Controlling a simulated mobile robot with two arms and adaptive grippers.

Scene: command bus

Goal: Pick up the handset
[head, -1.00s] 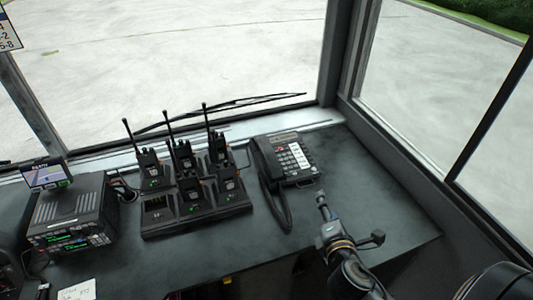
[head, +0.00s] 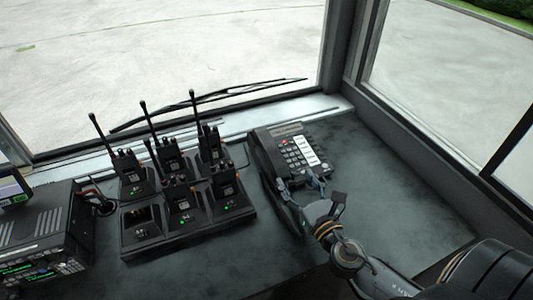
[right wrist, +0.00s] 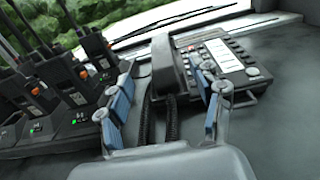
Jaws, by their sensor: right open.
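The black desk phone (head: 300,150) sits on the dark counter, with a white key label on its face. Its black handset (head: 264,158) rests along the phone's left side, and a dark cord hangs at the near end. In the right wrist view the handset (right wrist: 166,62) shows upright between the two blue-padded fingers. My right gripper (head: 299,186) is open at the near edge of the phone, its fingers spread towards the handset. I cannot tell whether a finger touches it. My left gripper is not in view.
A charger rack (head: 138,232) with several upright radios and tall antennas stands left of the phone, close to the gripper's left finger in the right wrist view. A radio console (head: 45,235) is at the far left. The counter right of the phone is clear.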

